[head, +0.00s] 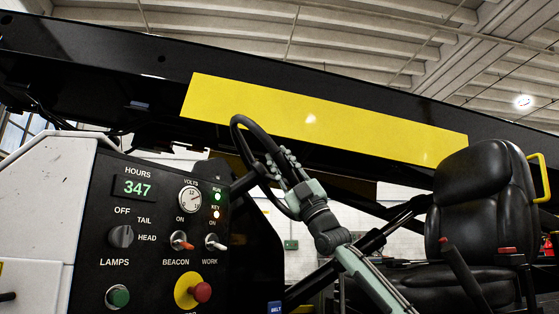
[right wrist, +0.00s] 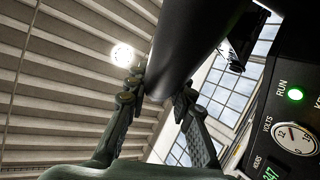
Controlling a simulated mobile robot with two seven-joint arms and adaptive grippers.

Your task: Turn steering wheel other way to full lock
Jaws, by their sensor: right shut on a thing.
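The black steering wheel (head: 257,131) shows at a steep angle in the middle of the head view, beside the control panel. My right gripper (head: 281,163) comes up from the lower right and is shut on the wheel's rim at its right side. In the right wrist view the dark rim (right wrist: 187,45) runs between the two fingers of the gripper (right wrist: 158,95). The wheel's hub is largely hidden, and its turn angle cannot be told. My left gripper is not in view.
A black control panel (head: 150,211) with switches, a gauge and a red stop button (head: 201,292) stands left of the wheel. A black seat (head: 484,205) with levers is at the right. A black and yellow boom (head: 320,118) crosses above.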

